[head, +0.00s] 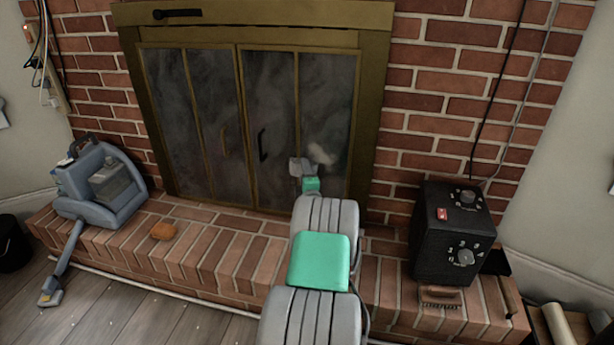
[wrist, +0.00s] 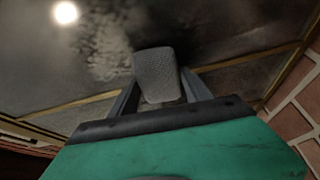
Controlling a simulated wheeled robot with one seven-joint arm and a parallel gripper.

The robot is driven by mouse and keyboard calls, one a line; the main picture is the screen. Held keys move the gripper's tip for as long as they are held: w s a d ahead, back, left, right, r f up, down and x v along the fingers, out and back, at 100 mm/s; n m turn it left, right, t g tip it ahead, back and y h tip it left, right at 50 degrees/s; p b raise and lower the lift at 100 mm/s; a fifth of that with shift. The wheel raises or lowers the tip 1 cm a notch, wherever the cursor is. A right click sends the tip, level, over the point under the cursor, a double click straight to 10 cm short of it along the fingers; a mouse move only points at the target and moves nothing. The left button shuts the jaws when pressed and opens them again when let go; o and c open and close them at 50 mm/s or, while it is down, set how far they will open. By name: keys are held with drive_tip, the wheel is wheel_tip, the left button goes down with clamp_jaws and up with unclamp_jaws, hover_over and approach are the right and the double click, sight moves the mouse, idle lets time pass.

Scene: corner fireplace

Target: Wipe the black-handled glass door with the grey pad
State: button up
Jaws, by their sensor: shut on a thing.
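The glass door with the black handle (head: 262,145) is the right-hand door (head: 268,88) of the fireplace, and it is shut. Its glass is dark and hazy, with a pale cloudy patch (head: 321,154) near the lower right. My gripper (head: 304,167) is in front of the lower part of this door. In the wrist view, my gripper's fingers are shut on the grey pad (wrist: 157,72), which points at the glass (wrist: 235,25). I cannot tell whether the pad touches the glass. A pale smeary area shows just left of the pad there.
The left door (head: 165,85) has a brass handle (head: 224,140). On the brick hearth (head: 235,240) are a blue-grey machine (head: 100,190), an orange-brown lump (head: 163,231), a black box with dials (head: 450,230) and a brush (head: 440,297). A brass frame surrounds the glass.

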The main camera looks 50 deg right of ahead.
sight(313, 152)
drive_tip(key=shift+s+d+r, duration=0.45)
drive_tip(key=shift+s+d, duration=0.3)
drive_tip(key=shift+s, duration=1.05)
drive_tip(key=shift+s+d+r, duration=0.4)
drive_tip(key=shift+s+d, duration=0.35)
drive_tip(key=shift+s, duration=1)
drive_tip(key=shift+s+d+r, duration=0.45)
drive_tip(key=shift+s+d, duration=0.3)
drive_tip(key=shift+s, duration=1.05)
drive_tip(key=shift+w+d+r, duration=0.1)
drive_tip(key=shift+r, duration=1.65)
drive_tip(key=shift+w+r, duration=0.1)
drive_tip(key=shift+w, duration=0.2)
drive_tip(key=shift+w+a, duration=0.45)
drive_tip(key=shift+w, duration=0.35)
drive_tip(key=shift+w+a, duration=0.45)
drive_tip(key=shift+w, duration=0.3)
drive_tip(key=shift+o, duration=0.2)
drive_tip(key=shift+w+a, duration=0.3)
drive_tip(key=shift+w, duration=0.6)
drive_tip(key=shift+w+a, duration=0.3)
drive_tip(key=shift+w, duration=0.55)
drive_tip(key=shift+w+a, duration=0.4)
drive_tip(key=shift+w, duration=0.45)
drive_tip(key=shift+w+a, duration=0.4)
drive_tip(key=shift+w, duration=0.4)
drive_tip(key=shift+c, duration=0.2)
drive_tip(key=shift+f, duration=0.2)
